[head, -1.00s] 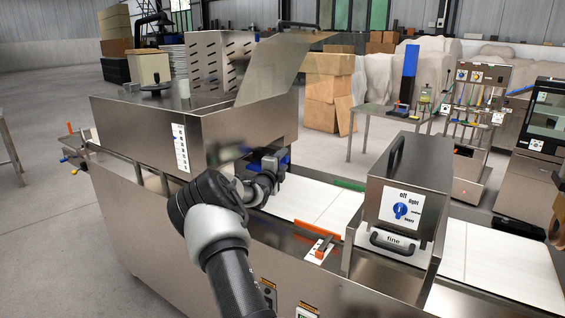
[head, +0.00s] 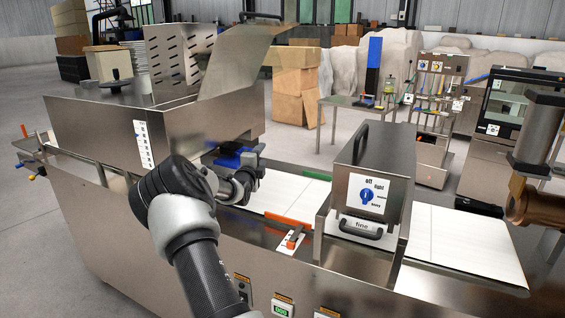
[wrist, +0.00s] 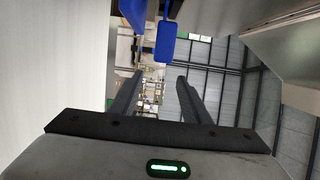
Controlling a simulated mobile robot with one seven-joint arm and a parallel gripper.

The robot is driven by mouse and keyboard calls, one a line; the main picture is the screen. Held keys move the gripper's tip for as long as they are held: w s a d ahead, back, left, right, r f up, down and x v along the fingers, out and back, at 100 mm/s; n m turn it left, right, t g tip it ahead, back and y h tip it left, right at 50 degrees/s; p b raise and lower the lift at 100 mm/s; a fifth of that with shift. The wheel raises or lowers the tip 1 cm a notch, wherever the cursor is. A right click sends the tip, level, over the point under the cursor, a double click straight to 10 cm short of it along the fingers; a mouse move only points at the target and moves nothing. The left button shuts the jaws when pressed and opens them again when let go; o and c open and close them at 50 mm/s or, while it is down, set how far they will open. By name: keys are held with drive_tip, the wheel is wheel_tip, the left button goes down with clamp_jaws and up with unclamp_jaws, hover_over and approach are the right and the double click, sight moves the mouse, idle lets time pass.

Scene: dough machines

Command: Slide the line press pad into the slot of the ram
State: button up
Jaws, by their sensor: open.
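My gripper (head: 245,170) is at the end of my arm, over the left part of the white conveyor belt, beside the steel hopper machine. In the wrist view its two fingers (wrist: 158,82) stand apart with nothing between them. Blue parts (wrist: 167,40) hang beyond the fingertips in that view; blue (head: 228,158) also shows at the gripper in the head view. A grey cylinder (head: 538,125) above a brown metal block (head: 530,203) is at the right edge; it may be the ram, but I cannot tell. I cannot pick out the press pad or a slot.
The steel hopper machine (head: 190,125) stands left of my gripper. A steel box with a dial (head: 365,195) and a "fine" label bridges the belt (head: 460,243) to the right. An orange lever (head: 290,220) stands at the belt's near side. A table with a blue column (head: 374,65) stands behind.

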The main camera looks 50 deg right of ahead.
drive_tip(key=s+d+p, duration=0.1)
drive_tip(key=s+d, duration=0.1)
drive_tip(key=s, duration=0.6)
drive_tip(key=shift+d, duration=0.25)
idle(0.8)
drive_tip(key=shift+s, duration=0.1)
idle(0.4)
drive_tip(key=s+a+r+m+g+h, duration=0.1)
drive_tip(key=s+a+r+m+g, duration=0.3)
drive_tip(key=m, duration=0.5)
drive_tip(key=s+a+r+m+g, duration=0.2)
drive_tip(key=s+r+m, duration=0.45)
drive_tip(key=m, duration=0.25)
drive_tip(key=s+a+m+g+y, duration=0.2)
drive_tip(key=s+a+m, duration=0.3)
drive_tip(key=a+m, duration=0.25)
drive_tip(key=s+a+f+m+t+y, duration=0.15)
drive_tip(key=s+a+m+y, duration=0.4)
drive_tip(key=a, duration=0.85)
drive_tip(key=s+a+m+t+y, duration=0.2)
drive_tip(key=s+a+m+y, duration=0.3)
drive_tip(key=a, duration=0.9)
drive_tip(key=s+a+f+m+t+y, duration=0.1)
drive_tip(key=s+a+m+y, duration=0.4)
drive_tip(key=a, duration=0.9)
wheel_tip(320, 180, up, 14)
drive_tip(key=w+m+h+p, duration=0.1)
drive_tip(key=p, duration=1.3)
drive_tip(key=shift+w+f, duration=0.15)
drive_tip(key=shift+f, duration=0.1)
